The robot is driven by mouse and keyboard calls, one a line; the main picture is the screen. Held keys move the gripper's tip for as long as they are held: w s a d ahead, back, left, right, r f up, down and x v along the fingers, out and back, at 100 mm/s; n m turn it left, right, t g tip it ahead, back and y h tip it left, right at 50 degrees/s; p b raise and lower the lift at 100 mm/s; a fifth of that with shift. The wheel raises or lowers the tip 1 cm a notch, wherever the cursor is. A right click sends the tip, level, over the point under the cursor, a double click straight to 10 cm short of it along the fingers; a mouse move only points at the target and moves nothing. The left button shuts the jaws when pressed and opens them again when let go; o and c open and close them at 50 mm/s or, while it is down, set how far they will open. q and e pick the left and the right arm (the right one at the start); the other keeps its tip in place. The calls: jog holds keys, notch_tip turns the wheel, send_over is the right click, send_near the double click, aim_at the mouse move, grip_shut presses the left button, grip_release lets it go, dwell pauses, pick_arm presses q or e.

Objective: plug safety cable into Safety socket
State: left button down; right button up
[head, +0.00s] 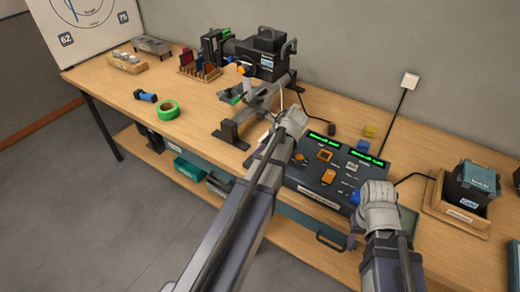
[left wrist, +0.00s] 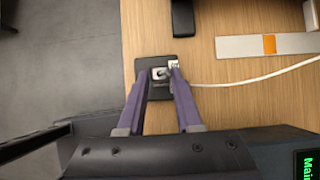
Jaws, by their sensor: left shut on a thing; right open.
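My left gripper (left wrist: 162,74) is shut on a small pale plug (left wrist: 174,66), the end of the white safety cable (left wrist: 255,78). The cable runs off to the right in the left wrist view. Under the fingertips is a small black block (left wrist: 141,68) with a light metal face; I cannot tell whether the plug is in it or just above it. In the head view my left arm hides most of this spot. My right gripper is over the right edge of the control panel (head: 318,178); its fingers are mostly hidden by its wrist. I cannot read a Safety label.
A lamp (head: 258,55) on a stand is behind the left arm. A grey bar (left wrist: 240,46) with an orange mark lies near the block. Green tape (head: 168,110) is at left, a wooden tray (head: 440,205) at right. The left front tabletop is mostly clear.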

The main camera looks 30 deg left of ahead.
pick_arm(q)
jog(key=shift+f+b, duration=0.45)
dwell(0.6)
jog(key=c, duration=0.5)
grip_release()
jog(key=p+v, duration=0.6)
jog(key=v, duration=0.1)
jog(key=shift+d+r+p, duration=0.2)
jog(key=shift+r+p, duration=0.1)
